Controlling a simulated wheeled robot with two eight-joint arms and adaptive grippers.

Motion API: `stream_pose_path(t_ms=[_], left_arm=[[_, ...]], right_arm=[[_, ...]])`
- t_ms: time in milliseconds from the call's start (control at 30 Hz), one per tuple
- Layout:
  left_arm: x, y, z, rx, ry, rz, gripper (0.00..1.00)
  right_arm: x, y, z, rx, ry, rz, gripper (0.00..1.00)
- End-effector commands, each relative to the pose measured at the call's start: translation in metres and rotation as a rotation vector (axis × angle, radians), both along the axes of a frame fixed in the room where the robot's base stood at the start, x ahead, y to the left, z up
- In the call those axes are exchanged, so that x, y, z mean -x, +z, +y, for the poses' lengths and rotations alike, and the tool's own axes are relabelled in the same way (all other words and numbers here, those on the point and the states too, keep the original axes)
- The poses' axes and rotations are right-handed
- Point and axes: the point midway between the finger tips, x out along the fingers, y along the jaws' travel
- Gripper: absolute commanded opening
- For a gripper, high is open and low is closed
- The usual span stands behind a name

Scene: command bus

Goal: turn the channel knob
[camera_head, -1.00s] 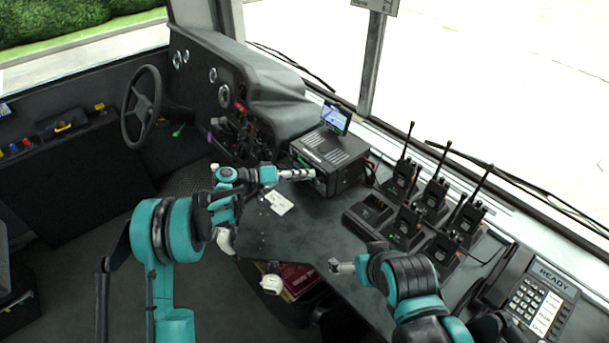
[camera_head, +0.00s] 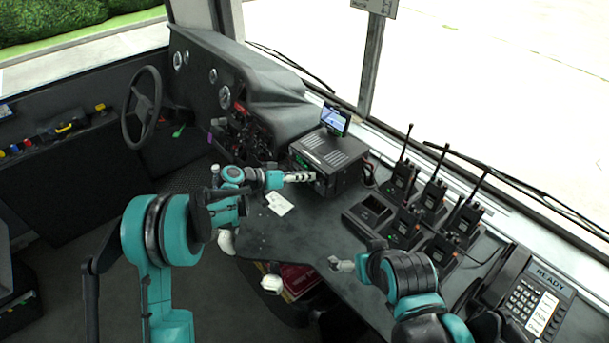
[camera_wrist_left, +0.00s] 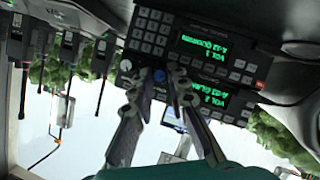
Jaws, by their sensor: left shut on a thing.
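The black radio box (camera_head: 335,148) stands on the dash desk with its control face towards my left gripper (camera_head: 312,177). In the left wrist view the radio face (camera_wrist_left: 205,58) is upside down, with green text displays and keypads. My left gripper (camera_wrist_left: 160,76) reaches that face, its two fingers on either side of the channel knob (camera_wrist_left: 159,76), a small bluish knob mostly hidden between them. The gripper is shut on it. My right gripper (camera_head: 340,265) is over the desk's front edge, away from the radio; its fingers are too small to read.
A small screen (camera_head: 335,118) sits on the radio. Several handheld radios (camera_head: 433,192) with antennas stand in chargers to the right, and a desk phone (camera_head: 530,300) is at the far right. A white card (camera_head: 279,203) lies on the desk. The steering wheel (camera_head: 141,107) is at the left.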

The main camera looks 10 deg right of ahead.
Motion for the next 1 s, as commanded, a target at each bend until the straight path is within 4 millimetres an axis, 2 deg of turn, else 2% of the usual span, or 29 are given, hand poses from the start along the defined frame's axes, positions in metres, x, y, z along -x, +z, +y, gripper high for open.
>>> stream_pose_path(t_ms=[300,800,833,900,1000], left_arm=[[0.0011,0.0006,-0.0009,-0.067,-0.001,-0.101,0.00],[0.0008,0.0005,-0.0007,-0.077,0.001,-0.117,0.00],[0.0008,0.0005,-0.0007,-0.077,0.001,-0.117,0.21],[0.0008,0.0005,-0.0008,-0.077,0.001,-0.117,0.36],[0.0008,0.0005,-0.0007,-0.077,0.001,-0.117,0.36]], right_arm=[[0.0000,0.0020,0.0000,0.000,0.000,0.000,1.00],[0.0001,0.0022,0.0000,0.000,0.000,0.000,1.00],[0.0001,0.0022,0.0000,0.000,0.000,0.000,1.00],[0.0001,0.0022,0.0000,0.000,0.000,0.000,1.00],[0.0000,0.0022,0.0000,0.000,0.000,0.000,1.00]])
